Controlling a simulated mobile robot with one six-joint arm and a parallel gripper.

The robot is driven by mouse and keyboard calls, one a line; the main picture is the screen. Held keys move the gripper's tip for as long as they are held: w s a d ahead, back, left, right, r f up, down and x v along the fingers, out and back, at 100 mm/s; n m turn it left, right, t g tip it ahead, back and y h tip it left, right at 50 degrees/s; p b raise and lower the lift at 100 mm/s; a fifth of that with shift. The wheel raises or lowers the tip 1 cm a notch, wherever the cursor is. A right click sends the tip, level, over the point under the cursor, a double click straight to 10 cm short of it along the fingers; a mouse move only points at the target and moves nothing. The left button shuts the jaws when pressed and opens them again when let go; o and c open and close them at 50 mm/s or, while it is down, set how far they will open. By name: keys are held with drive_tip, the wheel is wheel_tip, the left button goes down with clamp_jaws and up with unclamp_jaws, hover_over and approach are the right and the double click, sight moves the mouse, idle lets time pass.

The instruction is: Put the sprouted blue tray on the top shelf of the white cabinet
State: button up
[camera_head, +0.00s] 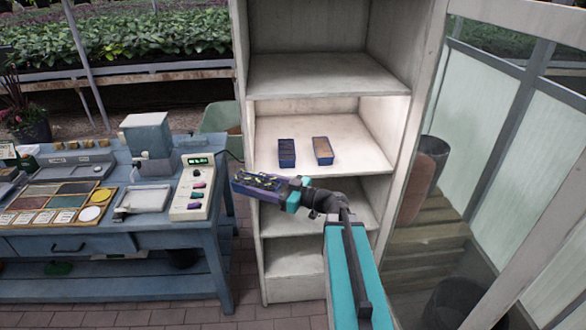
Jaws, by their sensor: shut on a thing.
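My gripper (293,192) is shut on a blue tray (258,186) with dark soil and small yellow-green sprouts. It holds the tray in the air in front of the white cabinet (250,215), near its left side. The cabinet's upper shelf (320,75) in view is bare. The lit shelf below (350,155) bears two blue trays side by side: one with dark soil (286,153), one with light brown contents (322,151). The top of the cabinet is cut off by the frame.
A blue workbench (150,235) stands to the left, with a control box (193,188), a scale (146,198) and a colored sorting board (60,200). A glass partition (500,130) and wooden slats (435,235) lie to the right. Brick floor shows in front.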

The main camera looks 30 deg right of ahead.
drive_tip(key=s+a+f+n+g+y+b, duration=0.1)
drive_tip(key=s+a+f+y, duration=0.1)
drive_tip(key=a, duration=0.3)
drive_tip(key=s+a+f+n+g+y, duration=0.1)
drive_tip(key=a+f+n+g, duration=0.1)
drive_tip(key=a, duration=0.4)
drive_tip(key=shift+s+a+g+y+b, duration=0.15)
drive_tip(key=shift+s+g+y+b, duration=0.15)
drive_tip(key=shift+s+y+b, duration=0.1)
drive_tip(key=shift+s, duration=0.1)
